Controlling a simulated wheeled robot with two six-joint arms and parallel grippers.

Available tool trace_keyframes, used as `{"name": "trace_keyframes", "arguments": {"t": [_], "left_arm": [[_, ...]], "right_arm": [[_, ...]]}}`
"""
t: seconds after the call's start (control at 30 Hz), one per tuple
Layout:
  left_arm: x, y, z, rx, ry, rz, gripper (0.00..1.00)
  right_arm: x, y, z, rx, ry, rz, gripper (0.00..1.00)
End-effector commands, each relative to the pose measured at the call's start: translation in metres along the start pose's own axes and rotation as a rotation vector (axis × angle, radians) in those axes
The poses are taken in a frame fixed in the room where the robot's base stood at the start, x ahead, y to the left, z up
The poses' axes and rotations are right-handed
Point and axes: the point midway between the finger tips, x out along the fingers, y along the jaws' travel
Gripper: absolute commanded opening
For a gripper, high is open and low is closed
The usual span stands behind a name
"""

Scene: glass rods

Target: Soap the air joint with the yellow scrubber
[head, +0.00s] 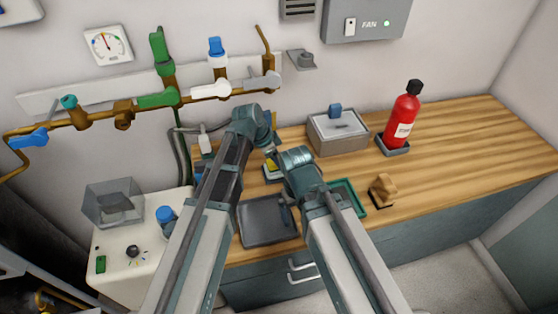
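A brass pipe line with several valves runs along the wall. Brass fittings (123,113) sit between its blue, green and white handles; I cannot tell which is the air joint. A small yellow patch, perhaps the yellow scrubber (271,166), shows on the counter between my two wrists, partly covered by them. My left gripper (268,134) is above and behind that patch, and its fingers are mostly hidden. My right gripper (284,160) is close beside the patch on its right, with its fingers hidden by the wrist.
A grey tray (266,235) and a green tray (361,207) lie near the front of the wooden counter. A grey lidded box (319,142) and a red extinguisher (405,116) stand behind. A white machine (128,282) is left. The counter's right side is clear.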

Motion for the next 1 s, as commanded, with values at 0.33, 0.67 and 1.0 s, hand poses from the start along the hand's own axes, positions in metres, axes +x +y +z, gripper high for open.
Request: {"name": "trace_keyframes", "arguments": {"t": [0.33,0.67,1.0], "left_arm": [[-0.001,0.001,0.0,0.001,-0.004,0.002,0.17],[-0.023,0.001,-0.009,0.001,-0.002,0.001,0.17],[-0.047,0.0,-0.019,0.0,-0.001,0.001,0.17]], "right_arm": [[-0.001,0.0,0.0,0.0,0.0,0.0,0.97],[-0.025,0.002,0.002,0.0,0.0,0.0,0.97],[-0.051,0.005,0.003,0.0,0.0,0.0,0.97]]}}
